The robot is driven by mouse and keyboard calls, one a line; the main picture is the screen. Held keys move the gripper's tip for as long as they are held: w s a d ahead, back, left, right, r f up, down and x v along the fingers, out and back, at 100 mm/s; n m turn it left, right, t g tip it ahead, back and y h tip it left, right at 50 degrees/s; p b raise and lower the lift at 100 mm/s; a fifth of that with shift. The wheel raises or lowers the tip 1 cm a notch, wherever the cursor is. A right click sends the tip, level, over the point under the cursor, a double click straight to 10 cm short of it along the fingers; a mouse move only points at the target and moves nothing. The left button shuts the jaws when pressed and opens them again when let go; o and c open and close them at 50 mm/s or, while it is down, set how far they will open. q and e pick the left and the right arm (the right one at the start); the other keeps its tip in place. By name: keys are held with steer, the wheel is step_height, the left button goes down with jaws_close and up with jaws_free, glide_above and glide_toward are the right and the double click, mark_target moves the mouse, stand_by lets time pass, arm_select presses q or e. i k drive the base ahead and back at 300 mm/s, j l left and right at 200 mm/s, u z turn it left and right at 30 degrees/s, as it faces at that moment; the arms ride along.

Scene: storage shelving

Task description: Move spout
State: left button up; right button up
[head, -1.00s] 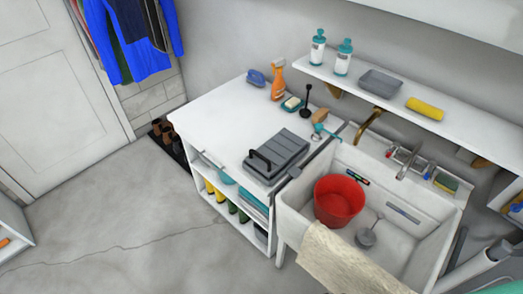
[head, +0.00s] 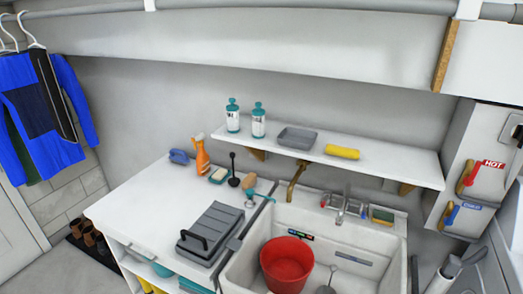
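A silver faucet (head: 345,205) with a short spout is mounted at the back of the white utility sink (head: 392,262), below the wall shelf. A curved brass-coloured pipe (head: 297,180) stands to its left at the sink's back edge. I cannot tell which of the two the task calls the spout.
A red bucket (head: 286,265) stands in the sink. A grey toolbox (head: 211,233) and a spray bottle (head: 202,157) are on the white counter (head: 150,205). The shelf (head: 385,167) overhangs the sink's back. HOT and COLD valves (head: 468,178) are at right.

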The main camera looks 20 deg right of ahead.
mark_target(339, 221)
steer(key=z, duration=1.35)
